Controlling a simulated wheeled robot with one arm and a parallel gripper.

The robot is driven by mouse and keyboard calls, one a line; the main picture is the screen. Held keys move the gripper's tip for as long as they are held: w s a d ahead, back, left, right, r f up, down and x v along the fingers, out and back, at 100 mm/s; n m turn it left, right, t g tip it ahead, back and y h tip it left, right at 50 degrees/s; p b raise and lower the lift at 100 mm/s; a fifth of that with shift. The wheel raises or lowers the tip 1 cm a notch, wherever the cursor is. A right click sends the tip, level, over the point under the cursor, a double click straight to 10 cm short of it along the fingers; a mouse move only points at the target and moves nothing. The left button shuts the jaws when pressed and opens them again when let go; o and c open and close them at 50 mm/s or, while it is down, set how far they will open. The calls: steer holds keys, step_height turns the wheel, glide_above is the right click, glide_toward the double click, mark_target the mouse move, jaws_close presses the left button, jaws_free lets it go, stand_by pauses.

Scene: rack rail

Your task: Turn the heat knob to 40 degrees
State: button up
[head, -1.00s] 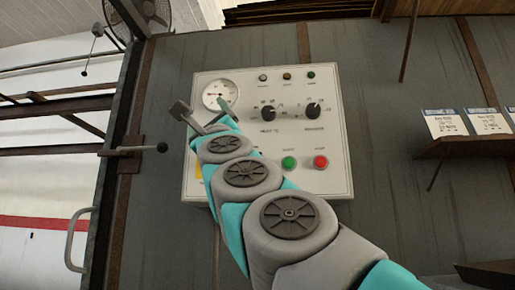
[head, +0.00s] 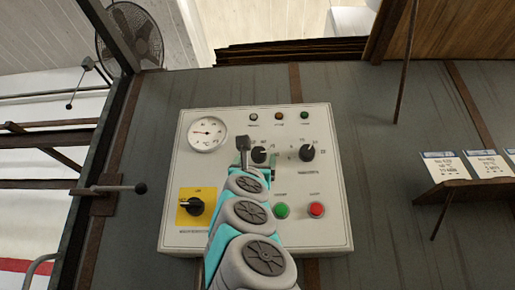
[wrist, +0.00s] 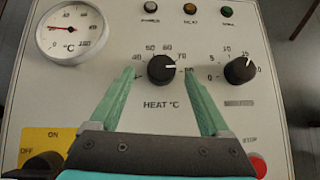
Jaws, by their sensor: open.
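The black heat knob (wrist: 161,69) is on the white control panel (wrist: 90,95), above the label HEAT °C. Its white pointer mark points right and slightly up, toward the high end of the printed scale. In the head view the heat knob (head: 259,155) is partly hidden by my arm. My gripper (wrist: 159,76) is open and empty, with one green finger to the left of the knob and one to the right in the wrist view. I cannot tell whether the fingertips reach its depth. In the head view my gripper (head: 262,173) is at the panel, just below the knob.
A second black knob (wrist: 239,70) is close right of the right finger. A round gauge (wrist: 72,32) is upper left. A yellow-plated ON/OFF switch (head: 195,206), green button (head: 281,211) and red button (head: 316,210) are lower down. A lever (head: 115,189) sticks out left of the panel.

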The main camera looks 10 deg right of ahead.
steer(key=shift+p+x, duration=0.45)
steer(key=shift+x, duration=0.45)
steer(key=shift+s+d, duration=0.1)
jaws_close()
